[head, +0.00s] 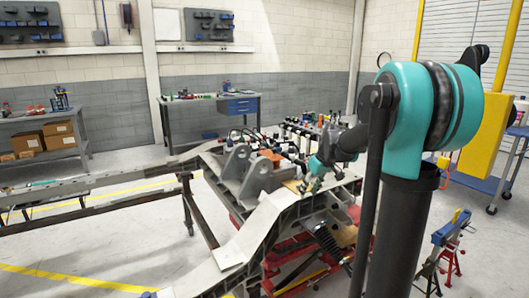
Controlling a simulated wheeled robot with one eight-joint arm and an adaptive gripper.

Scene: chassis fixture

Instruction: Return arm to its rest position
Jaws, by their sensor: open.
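My arm rises at the right of the head view, with a large teal joint on a dark column. Its far end reaches left over the chassis. My gripper (308,185), small and teal, points down close above the chassis frame (262,222), near a light tan patch on it. The fingers look apart and I see nothing held between them. Whether the fingertips touch the surface is too small to tell.
Grey upright brackets (256,182) stand on the chassis just left of my gripper. Several bottles and small parts crowd behind it. A workbench (240,104) with blue drawers stands at the back. A red and blue stand (446,245) is at the right. Open floor lies at the left.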

